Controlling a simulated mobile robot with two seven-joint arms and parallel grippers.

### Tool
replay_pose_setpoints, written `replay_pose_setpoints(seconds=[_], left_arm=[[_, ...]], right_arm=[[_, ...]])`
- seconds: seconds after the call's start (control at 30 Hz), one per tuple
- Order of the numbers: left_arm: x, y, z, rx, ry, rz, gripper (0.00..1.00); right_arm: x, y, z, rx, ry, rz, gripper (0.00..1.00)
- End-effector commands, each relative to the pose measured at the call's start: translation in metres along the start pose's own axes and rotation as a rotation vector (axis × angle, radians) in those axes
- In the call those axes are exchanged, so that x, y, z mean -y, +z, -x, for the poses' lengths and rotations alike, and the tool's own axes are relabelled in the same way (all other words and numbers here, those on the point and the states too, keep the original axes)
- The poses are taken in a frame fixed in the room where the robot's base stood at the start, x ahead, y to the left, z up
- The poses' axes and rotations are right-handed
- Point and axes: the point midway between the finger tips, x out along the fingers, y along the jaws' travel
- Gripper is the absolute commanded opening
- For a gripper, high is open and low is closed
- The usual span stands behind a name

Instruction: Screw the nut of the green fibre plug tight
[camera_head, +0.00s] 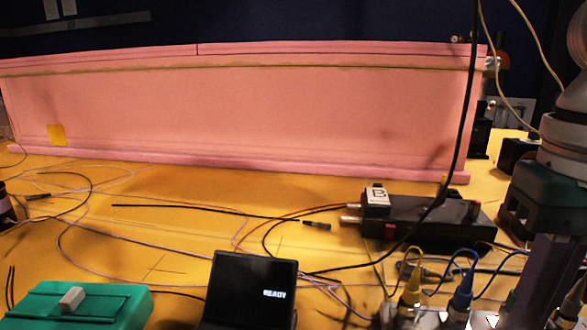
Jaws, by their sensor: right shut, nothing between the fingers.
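My right gripper (546,285) comes down from the right edge, its dark fingers shut and empty. Its tips are near the bottom edge, to the right of a row of fibre plugs. A yellow plug (411,289) and a blue plug (462,294) stand upright there with cables looping from their tops. A small greenish patch shows just left of the fingers; I cannot tell whether it is the green plug. The green plug's nut cannot be made out. My left gripper is not in view.
A black device (430,222) lies behind the plugs. A small screen reading "READY" (252,285) and a green box (80,308) are at the front. Loose cables cross the yellow table. A pink foam wall (240,110) closes the back. A black cable hangs down at right.

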Motion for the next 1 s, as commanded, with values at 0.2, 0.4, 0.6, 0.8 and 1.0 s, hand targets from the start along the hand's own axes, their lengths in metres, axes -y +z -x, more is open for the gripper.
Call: replay_pose_setpoints(seconds=[0.2,0.4,0.6,0.8,1.0], left_arm=[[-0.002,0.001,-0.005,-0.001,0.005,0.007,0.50],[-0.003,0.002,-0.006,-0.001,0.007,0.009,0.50],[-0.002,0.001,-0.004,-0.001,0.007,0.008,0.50],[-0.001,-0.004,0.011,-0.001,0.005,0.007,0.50],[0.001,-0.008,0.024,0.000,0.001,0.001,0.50]], right_arm=[[0.001,-0.001,0.001,-0.005,-0.003,-0.001,0.00],[0.001,0.004,0.000,-0.005,-0.002,0.001,0.00],[0.001,0.007,0.005,-0.004,-0.002,0.000,0.00],[0.001,0.007,0.030,-0.003,-0.002,0.001,0.00],[0.001,0.007,0.056,-0.003,-0.002,0.001,0.00]])
